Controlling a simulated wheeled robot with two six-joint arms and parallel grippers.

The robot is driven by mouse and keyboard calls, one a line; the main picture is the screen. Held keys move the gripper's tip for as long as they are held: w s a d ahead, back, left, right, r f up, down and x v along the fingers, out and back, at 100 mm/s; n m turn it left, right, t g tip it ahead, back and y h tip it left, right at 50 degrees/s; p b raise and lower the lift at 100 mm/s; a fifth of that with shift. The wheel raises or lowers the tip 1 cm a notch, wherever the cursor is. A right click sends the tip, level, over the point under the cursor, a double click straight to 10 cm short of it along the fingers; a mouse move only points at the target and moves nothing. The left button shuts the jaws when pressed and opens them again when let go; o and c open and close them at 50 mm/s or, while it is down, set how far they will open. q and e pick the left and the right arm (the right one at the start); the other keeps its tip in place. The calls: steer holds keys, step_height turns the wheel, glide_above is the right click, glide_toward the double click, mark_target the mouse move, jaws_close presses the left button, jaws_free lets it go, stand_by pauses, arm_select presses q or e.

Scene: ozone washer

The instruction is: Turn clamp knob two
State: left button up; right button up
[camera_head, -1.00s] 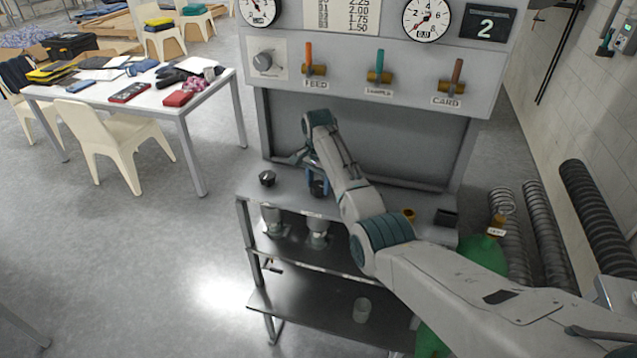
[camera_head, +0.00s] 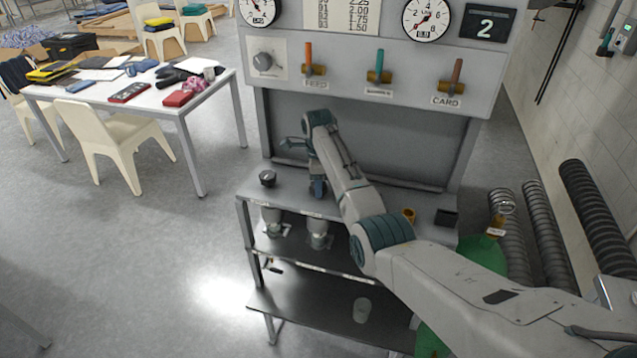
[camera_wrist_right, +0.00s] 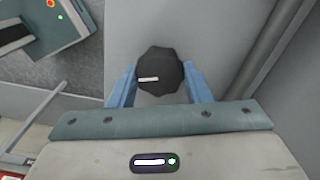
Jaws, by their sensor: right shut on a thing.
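Clamp knob two is a black, many-sided knob with a white mark (camera_wrist_right: 160,72) in the right wrist view. It sits between the two blue fingers of my right gripper (camera_wrist_right: 160,88), which is shut on it. The white mark lies on the left part of the knob's face. In the head view, my right gripper (camera_head: 318,187) points down at the front of the grey bench shelf, and I cannot make out the knob there. Another black knob (camera_head: 267,178) stands free to its left. My left gripper is not in view.
The panel above carries a grey dial (camera_head: 263,62) and feed (camera_head: 309,65), sample (camera_head: 379,72) and card (camera_head: 456,78) levers. A brass-coloured part (camera_head: 408,215) and a black block (camera_head: 446,217) are right of my forearm. Metal cups (camera_head: 318,234) hang below the shelf.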

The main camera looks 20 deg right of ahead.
steer(key=shift+m, duration=1.7)
steer(key=o, duration=1)
step_height(320, 180, up, 6)
steer(key=b, duration=0.3)
steer(key=shift+a+r, duration=0.1)
steer(key=shift+r, duration=0.65)
